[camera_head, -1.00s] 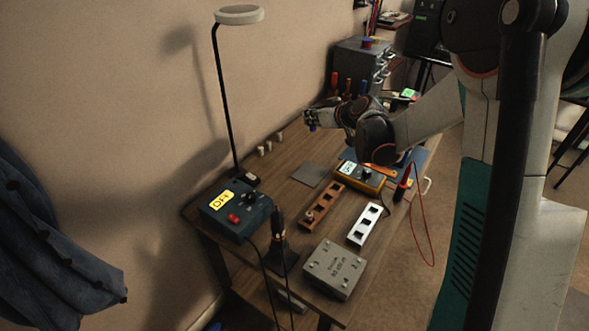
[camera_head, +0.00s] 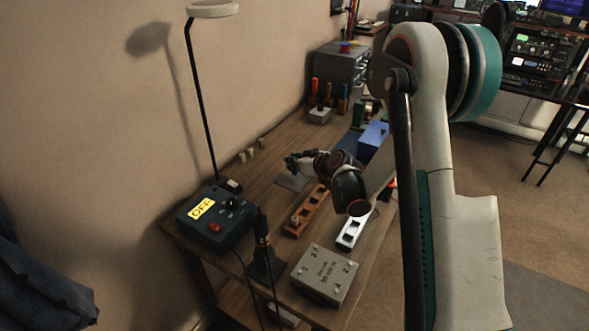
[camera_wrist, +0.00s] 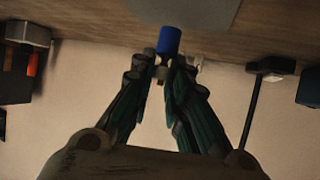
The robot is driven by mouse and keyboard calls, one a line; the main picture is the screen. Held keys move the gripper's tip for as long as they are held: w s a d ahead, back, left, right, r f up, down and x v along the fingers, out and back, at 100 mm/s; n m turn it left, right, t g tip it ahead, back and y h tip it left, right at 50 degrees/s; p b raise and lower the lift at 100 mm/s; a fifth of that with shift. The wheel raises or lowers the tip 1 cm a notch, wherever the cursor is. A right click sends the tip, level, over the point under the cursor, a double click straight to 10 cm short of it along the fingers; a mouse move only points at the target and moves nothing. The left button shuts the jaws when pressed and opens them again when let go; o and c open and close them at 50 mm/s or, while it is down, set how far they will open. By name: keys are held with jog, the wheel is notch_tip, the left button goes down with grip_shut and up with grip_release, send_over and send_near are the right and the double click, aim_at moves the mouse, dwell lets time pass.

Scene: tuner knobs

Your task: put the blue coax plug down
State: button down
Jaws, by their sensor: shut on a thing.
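My gripper (camera_head: 291,163) is over the wooden bench, beside the grey square mat (camera_head: 292,181) and behind the brown slotted rack (camera_head: 307,210). In the wrist view my gripper (camera_wrist: 165,72) is shut on the blue coax plug (camera_wrist: 168,41), which sticks out past the fingertips toward the bench top. The grey mat edge (camera_wrist: 190,10) shows just beyond the plug. In the head view the plug is too small and too hidden by the fingers to make out clearly. Whether the plug touches the bench cannot be told.
A white slotted rack (camera_head: 352,231) is partly behind my arm. A grey box (camera_head: 325,275), a soldering iron stand (camera_head: 265,262) and a blue box (camera_head: 213,218) with a yellow label reading OFF stand nearer. Several small white pegs (camera_head: 251,154) line the wall side. A lamp pole (camera_head: 203,100) rises at left.

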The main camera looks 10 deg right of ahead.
jog(key=shift+f, duration=0.95)
jog(key=shift+f+b, duration=0.25)
jog(key=shift+b, duration=0.1)
jog(key=c, duration=1.5)
grip_release()
jog(key=shift+r, duration=0.1)
jog(key=shift+c, duration=0.2)
jog(key=shift+s+d+r+p, duration=0.15)
jog(key=shift+s+r+p, duration=0.05)
jog(key=shift+r+p, duration=0.15)
jog(key=p+v, duration=0.3)
jog(key=v, duration=0.8)
jog(key=shift+s, duration=0.25)
